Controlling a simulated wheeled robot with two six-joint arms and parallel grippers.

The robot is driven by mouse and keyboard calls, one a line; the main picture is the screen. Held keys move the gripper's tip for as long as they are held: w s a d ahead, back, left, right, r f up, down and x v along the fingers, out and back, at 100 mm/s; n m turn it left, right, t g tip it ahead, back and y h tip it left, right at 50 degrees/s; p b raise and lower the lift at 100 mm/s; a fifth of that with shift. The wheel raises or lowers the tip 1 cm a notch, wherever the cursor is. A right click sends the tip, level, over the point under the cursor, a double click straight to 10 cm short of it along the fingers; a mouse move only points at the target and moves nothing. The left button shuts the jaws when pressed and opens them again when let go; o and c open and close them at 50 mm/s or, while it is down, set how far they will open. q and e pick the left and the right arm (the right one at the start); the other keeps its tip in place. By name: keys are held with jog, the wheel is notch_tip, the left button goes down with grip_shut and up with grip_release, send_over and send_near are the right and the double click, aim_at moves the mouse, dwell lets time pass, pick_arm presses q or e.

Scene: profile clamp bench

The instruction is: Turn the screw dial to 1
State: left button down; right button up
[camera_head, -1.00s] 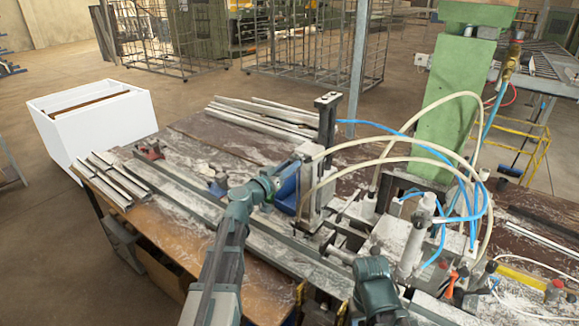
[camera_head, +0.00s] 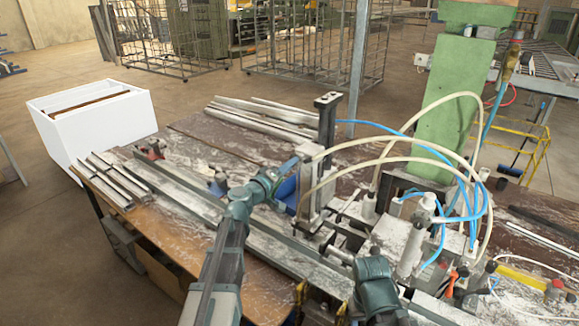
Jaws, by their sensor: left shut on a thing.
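My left gripper (camera_head: 284,174) reaches in to the near left side of the upright metal clamp unit (camera_head: 312,195). It is shut on a small part there, at the place of the screw dial. The dial itself and its numbers are hidden by the fingers and too small to read. A blue part (camera_head: 287,192) shows just below the fingers, beside the clamp unit. My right gripper (camera_head: 340,255) is low in front of the clamp bench, left of my dark teal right wrist. Its fingers are too unclear to tell open from shut.
Long metal rails (camera_head: 190,195) run along the dusty bench. Loose profiles (camera_head: 110,180) lie at its left edge, more profiles (camera_head: 262,118) at the back. Blue and cream hoses (camera_head: 440,150) arch over the right side near a green column (camera_head: 440,110). A white bin (camera_head: 105,125) stands left.

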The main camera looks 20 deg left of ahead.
pick_arm(q)
jog(key=shift+n, duration=1.1)
jog(key=c, duration=0.6)
grip_release()
jog(key=shift+s, duration=0.1)
jog(key=v, duration=1.3)
jog(key=shift+s+a, duration=0.1)
jog(key=shift+s, duration=0.2)
